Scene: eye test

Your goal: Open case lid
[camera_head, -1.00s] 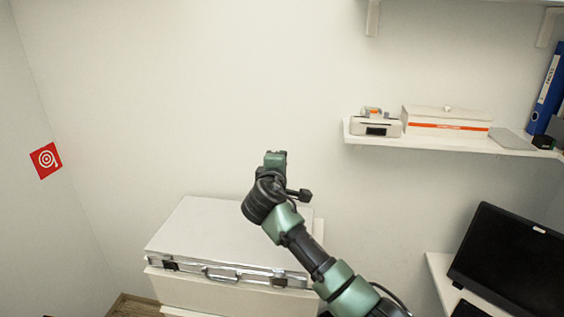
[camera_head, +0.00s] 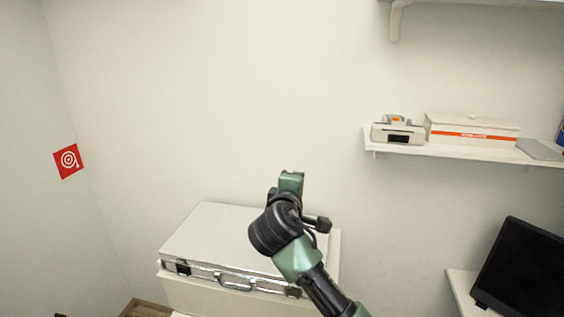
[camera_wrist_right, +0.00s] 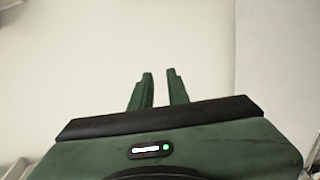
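A silver case (camera_head: 225,235) lies flat with its lid shut on a white cabinet in the lower middle of the head view. A handle (camera_head: 235,283) and dark latches, one at the left (camera_head: 183,268) and one at the right (camera_head: 293,291), are on its front side. My right arm covers part of its right side. My right gripper (camera_head: 291,180) appears over the case's back right part in the picture, against the wall. In the right wrist view its two green fingers (camera_wrist_right: 160,88) are apart with nothing between them. My left gripper is not in view.
A wall shelf (camera_head: 450,150) at the right carries a label-maker-like device (camera_head: 397,133) and a white box with an orange stripe (camera_head: 472,131). A dark monitor (camera_head: 525,270) stands at the lower right. A red target sign (camera_head: 68,161) hangs on the left wall.

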